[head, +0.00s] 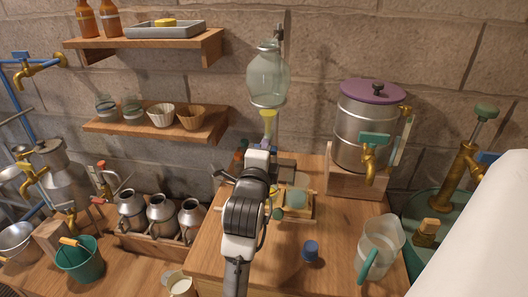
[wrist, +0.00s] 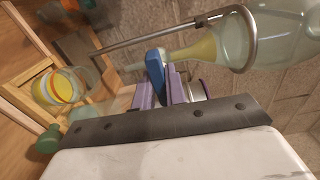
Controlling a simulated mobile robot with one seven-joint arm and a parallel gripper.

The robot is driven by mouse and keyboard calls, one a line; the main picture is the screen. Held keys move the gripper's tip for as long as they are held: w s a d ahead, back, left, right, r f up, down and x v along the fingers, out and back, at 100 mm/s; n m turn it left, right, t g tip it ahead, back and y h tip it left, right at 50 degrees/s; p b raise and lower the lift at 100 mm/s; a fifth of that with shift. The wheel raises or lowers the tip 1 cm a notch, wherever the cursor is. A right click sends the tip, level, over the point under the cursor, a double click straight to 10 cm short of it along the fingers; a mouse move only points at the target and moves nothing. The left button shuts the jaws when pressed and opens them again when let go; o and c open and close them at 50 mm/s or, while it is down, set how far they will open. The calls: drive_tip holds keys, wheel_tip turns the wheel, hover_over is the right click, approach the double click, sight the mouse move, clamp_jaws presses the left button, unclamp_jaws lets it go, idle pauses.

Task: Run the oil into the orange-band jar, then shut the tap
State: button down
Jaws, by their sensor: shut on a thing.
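The glass separating funnel (head: 268,78) hangs in a ring against the wall, with yellow oil (head: 268,122) in its narrow lower end. The funnel (wrist: 278,38) and oil (wrist: 203,52) also show in the wrist view. My gripper (wrist: 161,82) is shut on the blue tap handle (wrist: 154,62) on the funnel's stem. In the head view my gripper (head: 260,148) hides most of the tap. A glass jar (wrist: 58,88) with yellow and orange on it stands by the wooden frame, beyond the stem's end. I cannot tell its oil level or whether oil is flowing.
A steel drum (head: 362,125) with a purple lid and brass tap stands to the right. A glass jug (head: 378,250) and a blue cap (head: 310,250) are on the bench. Metal cans (head: 162,217) stand at left. Bare bench lies in front of my arm.

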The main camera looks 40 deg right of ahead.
drive_tip(key=c, duration=1.5)
unclamp_jaws()
drive_tip(key=shift+o, duration=0.2)
drive_tip(key=shift+s+a, duration=0.1)
